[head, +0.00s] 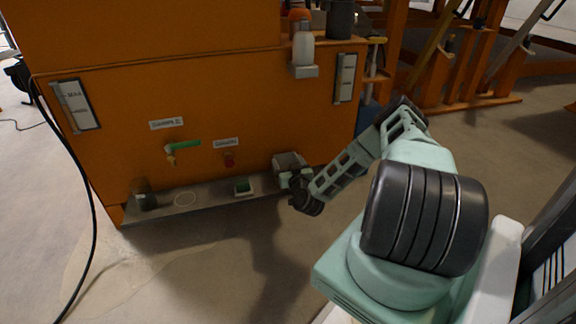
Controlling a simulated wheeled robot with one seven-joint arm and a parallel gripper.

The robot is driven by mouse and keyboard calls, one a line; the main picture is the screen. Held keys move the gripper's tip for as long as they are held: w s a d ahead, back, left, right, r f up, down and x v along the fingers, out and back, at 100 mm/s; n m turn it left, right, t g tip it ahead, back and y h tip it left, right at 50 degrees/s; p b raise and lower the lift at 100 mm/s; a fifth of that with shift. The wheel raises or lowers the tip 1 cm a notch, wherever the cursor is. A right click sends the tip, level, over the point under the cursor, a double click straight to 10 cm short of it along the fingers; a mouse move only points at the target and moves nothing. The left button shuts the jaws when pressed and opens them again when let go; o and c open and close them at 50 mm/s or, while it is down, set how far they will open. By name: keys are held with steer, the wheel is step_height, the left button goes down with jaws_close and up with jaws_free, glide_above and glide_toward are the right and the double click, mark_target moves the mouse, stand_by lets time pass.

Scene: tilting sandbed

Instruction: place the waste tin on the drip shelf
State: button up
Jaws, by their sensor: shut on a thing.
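The drip shelf (215,204) is a long grey metal ledge low on the front of the orange tank. My gripper (286,178) is at the shelf's right end, shut on a pale grey tin (288,159), which I take to be the waste tin. The tin looks roughly upright, close to the tank face. My gripper and wrist cover its lower part, so I cannot tell whether it touches the shelf. A pale ring outline (185,199) marks a bare spot on the shelf's left half.
A dark jar (146,201) stands at the shelf's left end. A small green-and-white box (243,187) sits right of the middle. A green-handled tap (183,146) and a red fitting (229,160) project above the shelf. A white bottle (303,47) is on a bracket higher up.

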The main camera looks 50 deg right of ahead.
steer(key=o, duration=1.1)
steer(key=shift+f, duration=0.15)
steer(key=shift+o, duration=0.2)
steer(key=shift+r, duration=0.2)
steer(key=p+v, duration=0.5)
steer(key=v, duration=0.7)
steer(key=shift+s, duration=0.15)
